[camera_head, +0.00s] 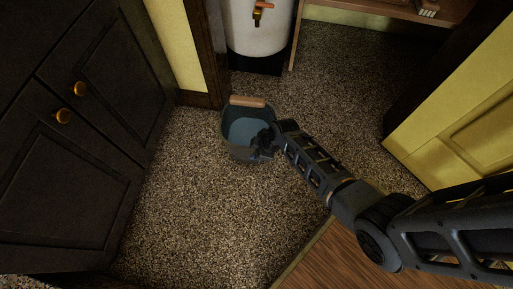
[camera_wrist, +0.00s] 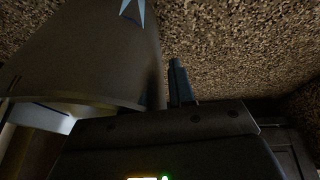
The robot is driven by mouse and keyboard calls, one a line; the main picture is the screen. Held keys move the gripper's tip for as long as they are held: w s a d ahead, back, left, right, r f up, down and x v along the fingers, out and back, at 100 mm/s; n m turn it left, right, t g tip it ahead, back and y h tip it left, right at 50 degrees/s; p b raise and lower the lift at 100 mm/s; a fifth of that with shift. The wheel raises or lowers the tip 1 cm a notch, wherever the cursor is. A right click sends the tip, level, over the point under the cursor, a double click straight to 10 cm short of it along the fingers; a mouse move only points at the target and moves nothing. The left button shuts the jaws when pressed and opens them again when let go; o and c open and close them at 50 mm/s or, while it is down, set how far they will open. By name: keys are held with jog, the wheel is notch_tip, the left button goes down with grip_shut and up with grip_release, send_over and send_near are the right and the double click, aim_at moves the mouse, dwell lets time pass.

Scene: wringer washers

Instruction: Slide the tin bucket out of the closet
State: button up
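The tin bucket (camera_head: 239,153) stands upright on the speckled carpet in the head view, with a wooden grip (camera_head: 247,101) on its handle and a bluish inside. My gripper (camera_head: 263,143) is at the bucket's right side, at its rim. In the wrist view the bucket's dark wall (camera_wrist: 85,60) fills the left. One dark finger (camera_wrist: 180,82) shows just right of the wall; the other finger is hidden. I cannot tell whether the fingers pinch the rim.
A white tank with a brass tap (camera_head: 258,35) stands behind the bucket. A dark cabinet (camera_head: 85,130) is at left and a yellow door (camera_head: 460,110) at right. The carpet (camera_head: 190,215) in front of the bucket is clear, up to the wooden floor (camera_head: 345,262).

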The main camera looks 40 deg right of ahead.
jog(key=shift+o, duration=1.4)
jog(key=shift+d, duration=0.1)
jog(key=shift+r, duration=0.15)
jog(key=p+v, duration=0.4)
jog(key=v, duration=0.3)
jog(key=shift+r, duration=0.25)
jog(key=shift+s, duration=0.1)
